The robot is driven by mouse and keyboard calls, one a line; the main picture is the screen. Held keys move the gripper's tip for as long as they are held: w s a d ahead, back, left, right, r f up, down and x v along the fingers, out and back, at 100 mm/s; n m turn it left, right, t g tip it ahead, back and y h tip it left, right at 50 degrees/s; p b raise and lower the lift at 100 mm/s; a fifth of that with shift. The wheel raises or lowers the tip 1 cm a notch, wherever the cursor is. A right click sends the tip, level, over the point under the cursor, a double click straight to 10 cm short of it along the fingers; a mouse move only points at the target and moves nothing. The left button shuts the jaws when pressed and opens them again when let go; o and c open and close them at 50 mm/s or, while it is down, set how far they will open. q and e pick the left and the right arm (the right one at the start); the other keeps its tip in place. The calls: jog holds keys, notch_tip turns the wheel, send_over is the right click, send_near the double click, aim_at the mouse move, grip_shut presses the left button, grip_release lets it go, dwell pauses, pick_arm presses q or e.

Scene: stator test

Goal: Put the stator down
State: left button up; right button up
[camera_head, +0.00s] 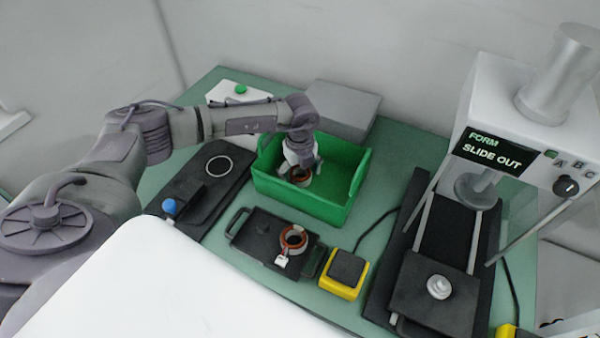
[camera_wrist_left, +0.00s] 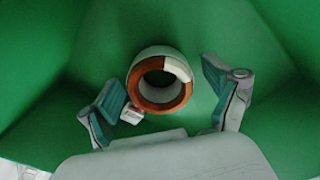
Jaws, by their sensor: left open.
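A stator (camera_head: 301,176), a ring with a copper-coloured winding, lies in the green bin (camera_head: 318,206). It also shows in the left wrist view (camera_wrist_left: 160,82), with a small white connector (camera_wrist_left: 133,113) beside it. My left gripper (camera_head: 303,168) is down inside the bin at the stator. In the left wrist view its two fingers (camera_wrist_left: 170,98) are spread wide, one on each side of the stator, and neither touches it. A second stator (camera_head: 293,240) with a white connector lies on a black tray (camera_head: 256,251) in front of the bin. My right gripper is not in view.
A press labelled "SLIDE OUT" (camera_head: 492,152) stands at the right. A yellow-and-black switch box (camera_head: 343,273) is beside the black tray. A black fixture with a ring (camera_head: 217,166) is at the left, and a grey box (camera_head: 341,105) is behind the bin.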

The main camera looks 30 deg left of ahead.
pick_arm(q)
jog(key=shift+r, duration=0.15)
notch_tip(320, 180, up, 12)
jog(key=b, duration=0.2)
dwell(0.7)
